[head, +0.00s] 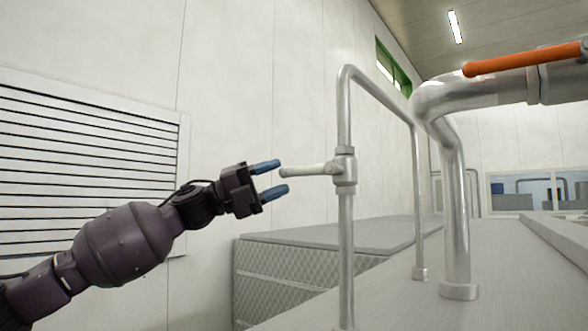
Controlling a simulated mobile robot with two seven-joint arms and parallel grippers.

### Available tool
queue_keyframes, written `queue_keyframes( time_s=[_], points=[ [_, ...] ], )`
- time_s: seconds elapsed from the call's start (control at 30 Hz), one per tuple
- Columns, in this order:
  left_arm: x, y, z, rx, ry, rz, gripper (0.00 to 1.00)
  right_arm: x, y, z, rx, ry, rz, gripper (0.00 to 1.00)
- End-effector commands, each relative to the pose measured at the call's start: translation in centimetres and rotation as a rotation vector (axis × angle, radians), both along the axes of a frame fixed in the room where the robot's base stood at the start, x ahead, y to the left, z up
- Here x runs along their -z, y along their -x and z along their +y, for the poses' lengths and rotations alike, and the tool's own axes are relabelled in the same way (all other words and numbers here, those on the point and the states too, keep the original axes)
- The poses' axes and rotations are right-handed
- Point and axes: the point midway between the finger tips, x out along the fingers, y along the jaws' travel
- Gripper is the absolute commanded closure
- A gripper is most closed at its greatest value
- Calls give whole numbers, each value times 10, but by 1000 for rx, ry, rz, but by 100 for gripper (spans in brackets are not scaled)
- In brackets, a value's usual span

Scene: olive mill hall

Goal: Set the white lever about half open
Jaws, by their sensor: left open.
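The white lever (308,171) sticks out to the left, nearly level, from a metal valve body (344,170) on a thin upright steel pipe (346,245). My left gripper (276,179) comes in from the left and is open. Its two blue fingertips are just left of the lever's free end, one higher and one lower than it in the picture. I cannot tell whether the fingers touch the lever. My right gripper is not in view.
A thicker steel pipe (455,200) with an orange lever (520,60) stands to the right. A grey quilted block (300,275) is behind the thin pipe. A louvred panel (80,150) is on the left wall. The space between wall and lever looks clear.

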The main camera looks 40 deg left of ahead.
Motion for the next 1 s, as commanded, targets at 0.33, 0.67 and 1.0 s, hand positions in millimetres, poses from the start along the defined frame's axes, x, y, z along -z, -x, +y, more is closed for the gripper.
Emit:
queue_keyframes(
  time_s=[0.33, 0.67, 1.0],
  points=[
    [-12, -18, -18, 1, -1, -1, 55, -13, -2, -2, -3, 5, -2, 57],
    [-15, -28, -26, 0, -1, -1, 55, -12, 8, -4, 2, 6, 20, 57],
    [-14, -29, -27, -1, -1, 0, 55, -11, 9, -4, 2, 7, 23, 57]
  ],
)
